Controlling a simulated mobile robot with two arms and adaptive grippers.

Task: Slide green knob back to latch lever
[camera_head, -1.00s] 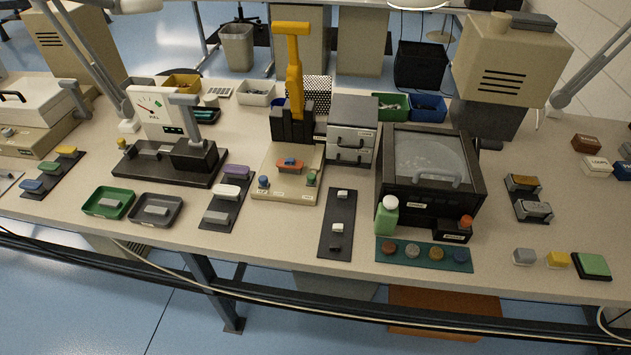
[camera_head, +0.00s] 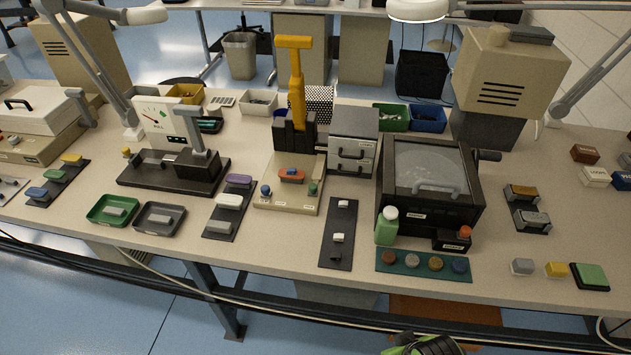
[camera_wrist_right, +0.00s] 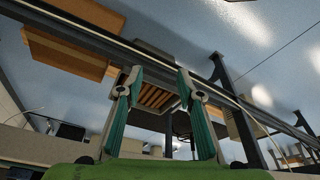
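The press with the yellow lever (camera_head: 296,75) stands at the middle of the bench, its lever upright. Its beige base (camera_head: 270,203) carries a small green knob (camera_head: 313,189) at the front right, a blue knob (camera_head: 266,190) at the front left, and a red-orange piece (camera_head: 291,175) between them. My right gripper shows only in part at the bottom edge of the head view, in front of and below the bench. In the right wrist view my right gripper (camera_wrist_right: 158,80) has its teal-padded fingers apart with nothing between them. My left gripper is out of view.
Right of the base lie a dark strip with white pieces (camera_head: 338,250) and a grey drawer box (camera_head: 352,140). A green bottle (camera_head: 386,228) and a black press box (camera_head: 430,212) stand further right. A dark strip with purple and white pieces (camera_head: 218,226) lies left. Bench front runs below.

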